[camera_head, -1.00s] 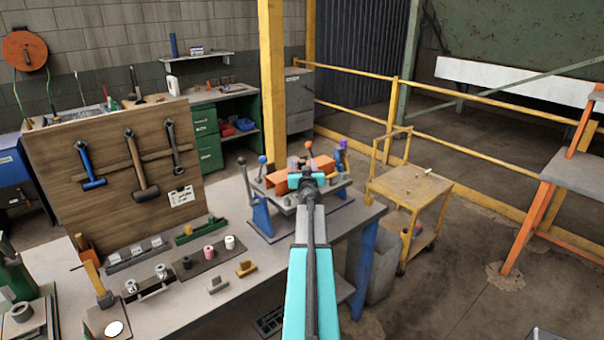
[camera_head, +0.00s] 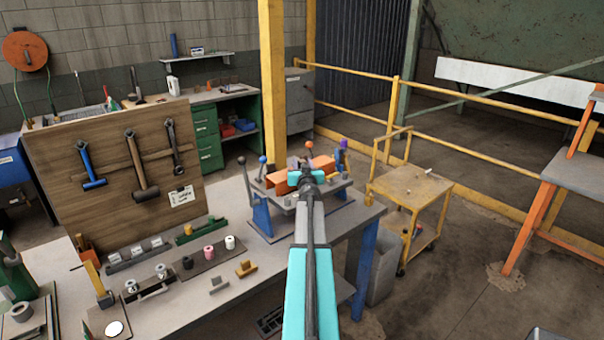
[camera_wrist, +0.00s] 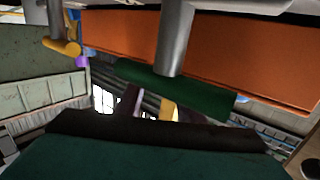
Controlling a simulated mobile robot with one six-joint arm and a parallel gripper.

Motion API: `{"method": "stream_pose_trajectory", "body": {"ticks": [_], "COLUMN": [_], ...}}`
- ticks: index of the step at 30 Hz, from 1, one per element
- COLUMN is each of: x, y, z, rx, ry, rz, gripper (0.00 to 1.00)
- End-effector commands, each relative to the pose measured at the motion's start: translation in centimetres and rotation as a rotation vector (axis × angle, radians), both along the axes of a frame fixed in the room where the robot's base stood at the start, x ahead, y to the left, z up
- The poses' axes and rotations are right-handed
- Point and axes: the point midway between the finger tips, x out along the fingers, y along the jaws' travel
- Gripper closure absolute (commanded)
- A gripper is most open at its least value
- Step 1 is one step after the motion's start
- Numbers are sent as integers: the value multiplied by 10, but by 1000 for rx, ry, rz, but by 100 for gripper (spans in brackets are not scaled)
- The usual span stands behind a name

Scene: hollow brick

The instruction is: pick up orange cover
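The orange cover (camera_head: 322,164) is a long block on the raised fixture at the bench's right end. My arm's teal wrist partly hides it in the head view. In the wrist view the orange cover (camera_wrist: 225,50) fills the upper part, very close, with a grey cylindrical part crossing in front of it. My gripper (camera_head: 306,166) is at the middle of the cover. Its fingers are not clearly visible, so I cannot tell whether they are open or shut, or whether they touch the cover.
The fixture (camera_head: 262,212) has blue legs and ball-topped levers around the cover. A purple part (camera_head: 343,144) stands at its right. A wooden tool board (camera_head: 110,165) and several small parts occupy the bench to the left. A yellow cart (camera_head: 412,187) stands to the right.

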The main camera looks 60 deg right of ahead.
Motion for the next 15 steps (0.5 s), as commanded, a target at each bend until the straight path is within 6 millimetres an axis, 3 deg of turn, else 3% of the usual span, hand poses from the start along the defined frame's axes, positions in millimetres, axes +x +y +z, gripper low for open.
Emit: {"method": "stream_pose_trajectory", "body": {"ticks": [1, 6, 15], "x": [0, 0, -1], "y": [0, 0, 0], "z": [0, 0, 1], "rx": [0, 0, 0], "ry": [0, 0, 0], "rz": [0, 0, -1], "gripper": [74, 99, 100]}}
